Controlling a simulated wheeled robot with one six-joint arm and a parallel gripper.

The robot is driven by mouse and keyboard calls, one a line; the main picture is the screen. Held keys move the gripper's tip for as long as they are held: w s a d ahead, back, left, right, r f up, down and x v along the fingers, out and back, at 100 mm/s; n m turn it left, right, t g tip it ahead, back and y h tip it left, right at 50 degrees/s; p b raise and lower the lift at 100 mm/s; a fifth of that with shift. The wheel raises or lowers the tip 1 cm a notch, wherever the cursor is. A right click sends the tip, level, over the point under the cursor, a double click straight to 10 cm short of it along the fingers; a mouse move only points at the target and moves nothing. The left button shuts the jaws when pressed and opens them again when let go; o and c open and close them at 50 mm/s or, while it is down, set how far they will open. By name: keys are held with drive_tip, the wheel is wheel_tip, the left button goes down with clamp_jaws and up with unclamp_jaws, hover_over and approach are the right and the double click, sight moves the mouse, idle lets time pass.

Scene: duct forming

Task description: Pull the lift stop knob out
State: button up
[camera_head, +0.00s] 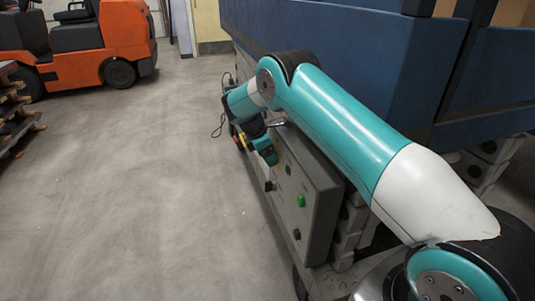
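A grey control box (318,205) is fixed to the side of the blue lift. Its face carries a green button (301,201), a black knob (296,234) and another dark knob (269,186). A bit of yellow (279,158) shows at the box's far end, mostly behind my wrist. I cannot make out the lift stop knob with certainty. A small red and yellow part (240,141) shows left of my wrist; I cannot tell what it belongs to. My gripper (272,158) is at the far end of the box face. Its fingers are too small and hidden to read.
The blue lift body (340,50) stands close along the right, above my arm. A dark cable (219,122) hangs near the lift's far end. An orange forklift (85,50) and stacked pallets (14,115) are at left. The concrete floor (130,190) between is clear.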

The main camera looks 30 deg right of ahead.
drive_tip(key=c, duration=1.2)
drive_tip(key=shift+w+a+p, duration=0.15)
drive_tip(key=shift+a+p, duration=0.65)
drive_tip(key=shift+a, duration=0.05)
drive_tip(key=o, duration=1.2)
drive_tip(key=shift+a, duration=0.15)
drive_tip(key=shift+o, duration=0.3)
drive_tip(key=shift+r, duration=0.1)
drive_tip(key=p+v, duration=0.5)
drive_tip(key=v, duration=1.2)
drive_tip(key=shift+r, duration=0.15)
